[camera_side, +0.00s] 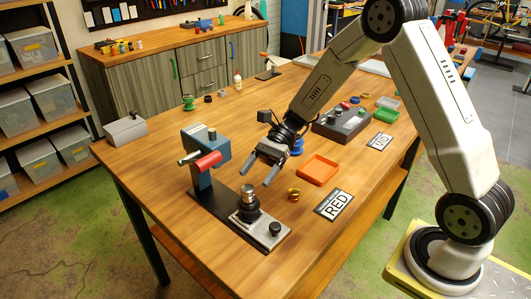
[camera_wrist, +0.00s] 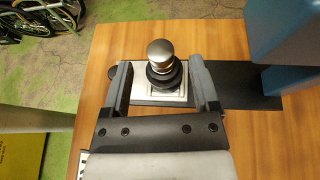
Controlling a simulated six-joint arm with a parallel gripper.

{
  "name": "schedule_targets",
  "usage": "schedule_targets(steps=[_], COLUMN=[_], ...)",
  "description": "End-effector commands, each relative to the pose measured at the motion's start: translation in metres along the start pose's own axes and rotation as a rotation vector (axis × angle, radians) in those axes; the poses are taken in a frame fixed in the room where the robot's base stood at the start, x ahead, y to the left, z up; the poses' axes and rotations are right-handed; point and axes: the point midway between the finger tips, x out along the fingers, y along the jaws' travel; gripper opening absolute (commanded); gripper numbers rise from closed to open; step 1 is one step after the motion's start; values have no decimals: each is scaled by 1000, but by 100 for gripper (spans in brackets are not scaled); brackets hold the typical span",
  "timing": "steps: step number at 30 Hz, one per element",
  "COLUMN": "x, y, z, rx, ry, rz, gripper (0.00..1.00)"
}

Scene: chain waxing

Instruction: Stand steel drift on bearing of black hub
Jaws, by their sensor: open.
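The steel drift (camera_side: 248,191) stands upright on top of the black hub (camera_side: 246,214), over its middle. In the wrist view the drift's rounded steel head (camera_wrist: 160,50) shows above the dark hub (camera_wrist: 168,79). The bearing is hidden beneath the drift. The hub sits on a light metal plate (camera_side: 270,234) on the press base. My gripper (camera_side: 257,177) is open and empty, just above and behind the drift in the side view. In the wrist view its fingers (camera_wrist: 160,68) are spread to either side of the drift, with gaps.
The press (camera_side: 206,152), with a blue head and red part, stands left of the hub. A brass bushing (camera_side: 294,194), a RED card (camera_side: 334,205) and an orange tray (camera_side: 317,169) lie to the right. Clear wood shows along the front right edge.

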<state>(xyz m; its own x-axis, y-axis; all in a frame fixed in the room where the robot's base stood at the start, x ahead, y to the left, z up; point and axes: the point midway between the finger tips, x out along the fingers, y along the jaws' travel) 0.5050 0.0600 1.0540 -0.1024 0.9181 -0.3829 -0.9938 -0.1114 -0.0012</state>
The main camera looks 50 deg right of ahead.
Motion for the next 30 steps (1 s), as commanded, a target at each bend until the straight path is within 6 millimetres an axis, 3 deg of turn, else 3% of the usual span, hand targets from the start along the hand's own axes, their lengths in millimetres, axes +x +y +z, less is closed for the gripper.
schedule_targets(steps=[15, 21, 30], x=[-81, -95, -97], y=[0, 0, 0], z=[0, 0, 0], rx=[0, 1, 1], ry=[1, 0, 0], rz=[-1, 1, 2], gripper=[77, 77, 77])
